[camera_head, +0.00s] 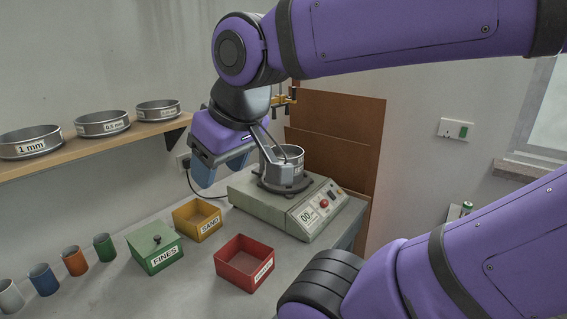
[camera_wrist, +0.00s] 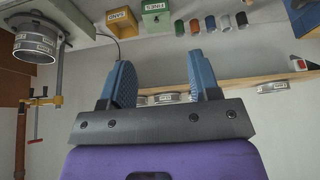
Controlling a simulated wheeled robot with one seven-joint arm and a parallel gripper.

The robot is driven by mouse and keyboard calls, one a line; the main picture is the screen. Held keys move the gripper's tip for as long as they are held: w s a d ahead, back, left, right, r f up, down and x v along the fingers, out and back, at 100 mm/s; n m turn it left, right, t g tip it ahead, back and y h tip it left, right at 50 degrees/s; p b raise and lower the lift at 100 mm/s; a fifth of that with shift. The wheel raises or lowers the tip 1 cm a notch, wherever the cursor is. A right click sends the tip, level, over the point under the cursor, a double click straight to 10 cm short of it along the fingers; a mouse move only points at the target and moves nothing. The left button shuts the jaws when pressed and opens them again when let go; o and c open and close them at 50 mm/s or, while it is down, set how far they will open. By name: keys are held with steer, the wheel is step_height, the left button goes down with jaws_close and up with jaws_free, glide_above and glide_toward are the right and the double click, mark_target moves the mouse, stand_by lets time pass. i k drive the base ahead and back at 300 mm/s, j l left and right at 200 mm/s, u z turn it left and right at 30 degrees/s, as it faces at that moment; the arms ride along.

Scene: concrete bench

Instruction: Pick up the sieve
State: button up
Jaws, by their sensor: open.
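Three more sieves stand on the wall shelf: one labelled 1 mm (camera_head: 30,143), one labelled 0.5 mm (camera_head: 102,124), and one with an unreadable label (camera_head: 158,110). I cannot tell which one the task means. My gripper (camera_head: 222,164) is open and empty, in the air left of the shaker and apart from every sieve. Its two blue fingers (camera_wrist: 160,78) stand wide apart in the wrist view.
On the bench stand a green lidded FINES box (camera_head: 155,247), a yellow SAND box (camera_head: 197,220), a red open box (camera_head: 244,263) and several coloured cups (camera_head: 75,261). The wooden shelf (camera_head: 90,148) juts from the left wall. A clamp stand (camera_wrist: 58,85) rises beside the shaker.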

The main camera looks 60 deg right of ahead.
mark_target(295, 154)
steer(key=i+l, duration=0.1)
steer(key=l, duration=2.3)
steer(key=k+z, duration=0.05)
